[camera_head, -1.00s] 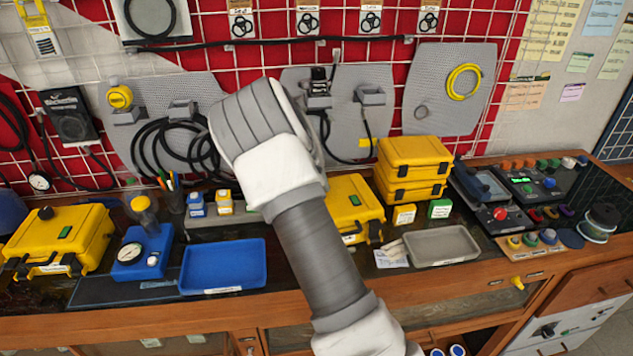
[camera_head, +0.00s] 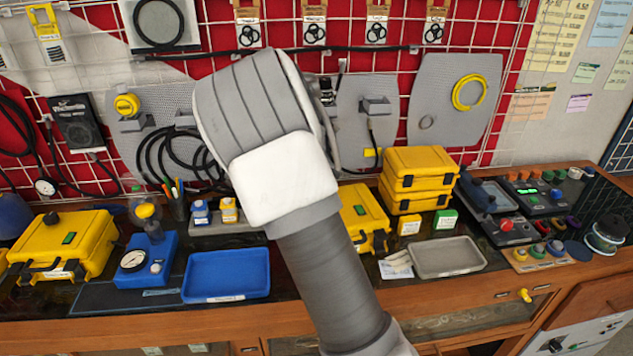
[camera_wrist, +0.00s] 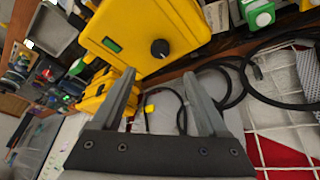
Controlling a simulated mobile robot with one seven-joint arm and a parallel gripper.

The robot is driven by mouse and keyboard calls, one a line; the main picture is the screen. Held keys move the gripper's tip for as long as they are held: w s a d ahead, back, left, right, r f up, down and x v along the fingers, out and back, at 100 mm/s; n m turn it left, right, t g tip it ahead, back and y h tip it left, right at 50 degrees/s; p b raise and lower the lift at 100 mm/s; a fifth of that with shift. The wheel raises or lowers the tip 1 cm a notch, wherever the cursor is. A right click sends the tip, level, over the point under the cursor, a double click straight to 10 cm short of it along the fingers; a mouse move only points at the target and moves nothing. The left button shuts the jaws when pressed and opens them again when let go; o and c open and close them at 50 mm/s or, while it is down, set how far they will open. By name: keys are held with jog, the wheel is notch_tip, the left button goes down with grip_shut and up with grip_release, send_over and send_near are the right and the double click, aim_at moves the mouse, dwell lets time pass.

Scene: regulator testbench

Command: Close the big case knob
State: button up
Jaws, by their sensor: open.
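In the wrist view a yellow case (camera_wrist: 125,22) with a green label carries a round black knob (camera_wrist: 160,48) on its lid. In the head view this seems to be the middle yellow case (camera_head: 362,222), partly behind my arm, its knob hidden. My gripper (camera_wrist: 158,80) is open and empty, its fingers pointing toward the case, apart from the knob. In the head view my arm covers the gripper. Another large yellow case (camera_head: 85,235) at the far left also has a black knob (camera_head: 50,218) and green label. I cannot tell either knob's setting.
Stacked yellow cases (camera_head: 417,175) stand right of the middle case. A grey tray (camera_head: 447,257) and blue tray (camera_head: 226,275) lie along the front of the bench. A blue gauge unit (camera_head: 147,262) stands left. Black cables (camera_wrist: 240,85) hang on the wall grid.

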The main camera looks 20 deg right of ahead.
jog(key=v, duration=0.6)
jog(key=s+a+r+n+t+y, duration=0.1)
jog(key=s+r+n+y, duration=0.15)
jog(key=s, duration=0.75)
jog(key=s+a+r+n+y, duration=0.2)
jog(key=s+r+n, duration=0.15)
jog(key=s, duration=0.55)
jog(key=s+a+f+n+t, duration=0.1)
jog(key=s+n, duration=0.1)
jog(key=s, duration=0.6)
jog(key=s+a+f+n+t, duration=0.1)
jog(key=s+a+n, duration=0.1)
jog(key=s, duration=0.6)
jog(key=shift+a, duration=0.25)
jog(key=shift+h, duration=0.25)
